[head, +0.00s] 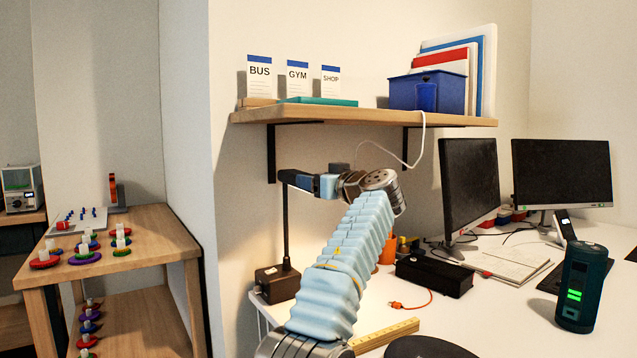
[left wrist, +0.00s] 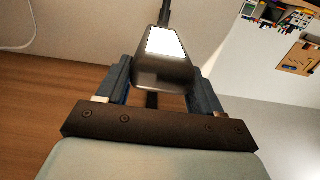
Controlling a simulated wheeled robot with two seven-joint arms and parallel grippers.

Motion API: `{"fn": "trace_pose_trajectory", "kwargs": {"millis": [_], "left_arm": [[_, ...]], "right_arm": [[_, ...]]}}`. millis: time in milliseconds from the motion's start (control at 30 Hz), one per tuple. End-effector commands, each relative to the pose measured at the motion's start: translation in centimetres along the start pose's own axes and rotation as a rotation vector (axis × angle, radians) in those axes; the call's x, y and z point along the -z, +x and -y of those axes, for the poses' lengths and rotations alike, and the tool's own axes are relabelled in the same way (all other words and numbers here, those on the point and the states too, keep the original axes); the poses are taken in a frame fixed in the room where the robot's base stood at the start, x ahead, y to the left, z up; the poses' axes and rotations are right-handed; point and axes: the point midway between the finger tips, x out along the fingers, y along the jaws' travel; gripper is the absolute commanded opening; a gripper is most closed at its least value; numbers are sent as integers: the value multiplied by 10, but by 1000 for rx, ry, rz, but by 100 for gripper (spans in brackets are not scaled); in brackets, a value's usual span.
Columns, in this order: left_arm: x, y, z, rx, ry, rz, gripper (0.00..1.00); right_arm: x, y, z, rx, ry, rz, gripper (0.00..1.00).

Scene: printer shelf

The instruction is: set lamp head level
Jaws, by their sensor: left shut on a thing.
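A dark desk lamp stands at the back left of the white desk, with a boxy base (head: 277,284) and a thin upright post (head: 285,232). At the top of the post its head reaches right into my left gripper (head: 308,183). The gripper covers much of the head, which seems to slope slightly down to the right in the head view. In the left wrist view the lamp head (left wrist: 163,76) lies between the two blue fingers, its white light panel showing. My left gripper is shut on it. My right gripper is not in view.
A wooden shelf (head: 360,114) with cards and a blue bin (head: 427,92) hangs above my gripper. A black box (head: 435,274), two monitors (head: 470,185), a dark green cylindrical device (head: 582,288) and a yellow ruler (head: 384,335) are on the desk. A white cable (head: 421,140) hangs from the shelf.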

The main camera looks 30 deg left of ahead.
Motion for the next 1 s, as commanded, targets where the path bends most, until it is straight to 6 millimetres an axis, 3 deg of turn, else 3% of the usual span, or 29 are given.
{"fn": "trace_pose_trajectory", "kwargs": {"millis": [267,300,400,767,867,1000], "left_arm": [[2,1,2,3,-1,-6,11],[2,1,2,3,-1,-6,70],[2,1,2,3,-1,-4,86],[-1,-3,0,1,0,-1,87],[-4,-16,0,-2,-1,-2,87],[-5,-48,0,-3,-3,-2,87]], "right_arm": [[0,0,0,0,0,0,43],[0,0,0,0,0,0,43],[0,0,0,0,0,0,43],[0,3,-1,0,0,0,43],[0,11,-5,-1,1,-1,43],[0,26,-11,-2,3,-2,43]]}}
